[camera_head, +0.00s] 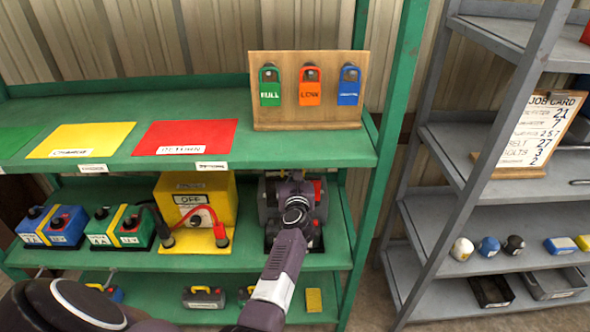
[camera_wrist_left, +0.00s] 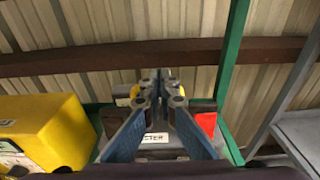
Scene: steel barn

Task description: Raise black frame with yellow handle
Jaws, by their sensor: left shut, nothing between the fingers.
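My left gripper (camera_head: 297,178) reaches to a grey machine (camera_head: 266,200) at the right end of the green rack's middle shelf. In the left wrist view my left gripper (camera_wrist_left: 162,85) has its fingertips together, with nothing between them. Behind the fingertips are yellow parts (camera_wrist_left: 124,92), perhaps the yellow handle, largely hidden by the fingers. Dark parts (camera_wrist_left: 112,118) beside them may belong to the black frame; I cannot make out its full shape or whether the fingers touch it. A white label ending in "STER" (camera_wrist_left: 154,138) sits below. My right gripper is not in view.
A yellow box marked OFF (camera_head: 198,203) stands left of the machine, with batteries (camera_head: 53,225) farther left. The green upper shelf (camera_head: 235,110) overhangs the arm and bears a lock board (camera_head: 308,92). A grey rack (camera_head: 460,215) stands right.

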